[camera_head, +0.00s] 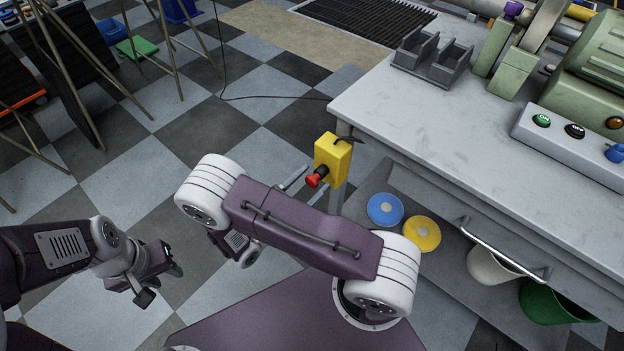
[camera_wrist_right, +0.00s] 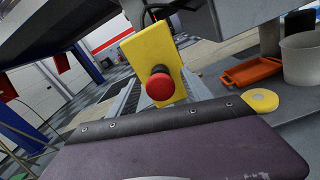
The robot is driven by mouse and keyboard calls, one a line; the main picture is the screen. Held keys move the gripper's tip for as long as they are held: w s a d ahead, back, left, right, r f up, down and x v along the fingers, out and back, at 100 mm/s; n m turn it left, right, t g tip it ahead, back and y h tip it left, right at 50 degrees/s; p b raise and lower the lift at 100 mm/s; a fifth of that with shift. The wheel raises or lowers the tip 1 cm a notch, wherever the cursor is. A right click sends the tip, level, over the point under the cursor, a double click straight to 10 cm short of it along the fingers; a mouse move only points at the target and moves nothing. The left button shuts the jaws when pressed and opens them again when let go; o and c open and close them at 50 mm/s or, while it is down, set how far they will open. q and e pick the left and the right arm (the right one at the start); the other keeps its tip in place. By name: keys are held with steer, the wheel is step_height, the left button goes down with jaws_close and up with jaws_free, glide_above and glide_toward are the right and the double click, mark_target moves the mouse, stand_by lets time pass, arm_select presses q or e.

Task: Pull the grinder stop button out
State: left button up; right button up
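The grinder stop button (camera_head: 313,181) is a red mushroom knob on the front of a yellow box (camera_head: 333,156) at the bench's near-left corner. In the right wrist view the red button (camera_wrist_right: 160,87) faces me, on the tilted yellow box (camera_wrist_right: 147,53). My right gripper (camera_head: 307,184) is open, its grey fingers pointing at the box, partly hidden by my arm. In the wrist view its fingers (camera_wrist_right: 160,98) lie on either side of the button, with gaps; contact cannot be told. My left gripper (camera_head: 160,284) is open and empty above the floor at lower left.
The grey bench (camera_head: 430,125) bears the green grinder (camera_head: 595,70) and a control panel (camera_head: 570,143). Its lower shelf holds a blue disc (camera_head: 385,209), a yellow disc (camera_head: 422,233), and buckets (camera_head: 490,268). Checkered floor left of the box is open.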

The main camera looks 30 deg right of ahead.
steer(key=shift+a, duration=0.1)
steer(key=p+v, duration=0.2)
steer(key=v, duration=0.7)
steer(key=shift+s, duration=0.1)
